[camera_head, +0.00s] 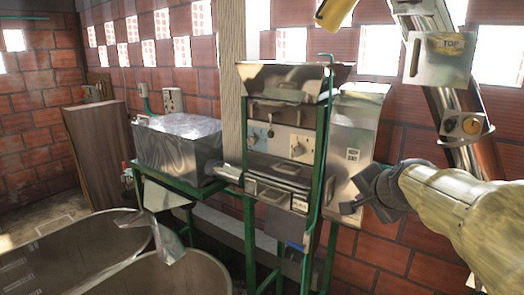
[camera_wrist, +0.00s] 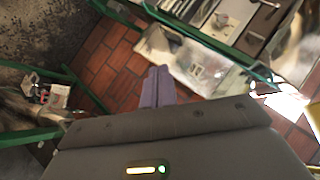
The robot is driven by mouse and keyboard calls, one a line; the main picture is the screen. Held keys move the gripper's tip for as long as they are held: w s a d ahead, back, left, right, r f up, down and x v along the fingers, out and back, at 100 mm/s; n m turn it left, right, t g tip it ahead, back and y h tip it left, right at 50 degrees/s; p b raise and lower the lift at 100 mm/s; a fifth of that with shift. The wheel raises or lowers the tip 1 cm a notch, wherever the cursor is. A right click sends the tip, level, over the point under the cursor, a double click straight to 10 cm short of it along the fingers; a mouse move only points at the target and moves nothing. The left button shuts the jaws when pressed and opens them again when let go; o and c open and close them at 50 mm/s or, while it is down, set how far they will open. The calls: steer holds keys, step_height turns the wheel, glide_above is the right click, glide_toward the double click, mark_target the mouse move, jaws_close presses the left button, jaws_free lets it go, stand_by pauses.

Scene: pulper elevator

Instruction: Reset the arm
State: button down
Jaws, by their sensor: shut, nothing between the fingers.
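My arm reaches in from the right in the head view, bent, with my gripper (camera_head: 357,193) beside the right side of the metal pulper machine (camera_head: 285,150). My gripper's fingers (camera_wrist: 157,86) show at the middle of the wrist view, shut together with nothing between them. The wrist view looks down past them at brick-coloured surface and green frame parts. Whether the gripper touches the machine cannot be told from the head view; it appears a little apart.
A green frame (camera_head: 320,190) holds the machine. A metal box (camera_head: 178,150) stands left of it. Large metal tubs (camera_head: 70,255) fill the lower left. A wooden panel (camera_head: 98,145) leans by the brick wall (camera_head: 405,245). Green bars (camera_wrist: 210,40) cross near my gripper.

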steer(key=s+a+f+n+g, duration=0.2)
steer(key=s+f+n, duration=0.2)
steer(key=f, duration=0.5)
steer(key=s+a+f+n+g+b, duration=0.1)
steer(key=s+a+f+n+g, duration=0.2)
steer(key=s+f, duration=0.5)
steer(key=s+a+f+n+g+b, duration=0.1)
steer(key=s+a+f+n+g, duration=0.1)
steer(key=f, duration=1)
steer(key=s+n+g, duration=0.1)
steer(key=s+n, duration=0.1)
steer(key=s, duration=0.1)
steer(key=shift+s+a+n, duration=0.3)
steer(key=shift+s+a, duration=0.05)
steer(key=shift+s, duration=0.05)
steer(key=shift+w+d, duration=0.1)
